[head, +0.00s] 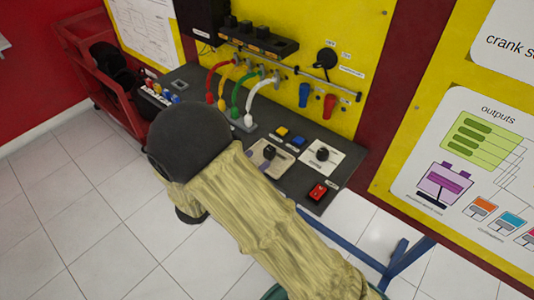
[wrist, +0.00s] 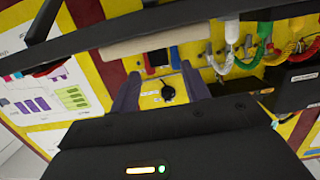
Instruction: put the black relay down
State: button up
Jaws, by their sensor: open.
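My gripper (wrist: 160,76) is open, its two purple-grey fingers apart with nothing visible between their tips. In the head view my arm hides most of it; only a purple sliver shows beside a beige plate on the bench. A small black piece (head: 269,152) stands on that plate, and another black piece (head: 322,154) stands on a white plate to its right. Several black blocks (head: 246,27) sit on a dark rack on the yellow panel. I cannot tell which of these is the black relay.
The dark bench (head: 340,178) carries blue and yellow buttons and a red switch (head: 318,191). Red, yellow, green and white hoses (head: 236,92) arch behind. A round black part with a cord (head: 326,58) is on the panel. A red cart (head: 100,75) stands at left.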

jog(key=v, duration=0.3)
jog(key=shift+s+a, duration=0.15)
jog(key=shift+s, duration=0.15)
dwell(0.6)
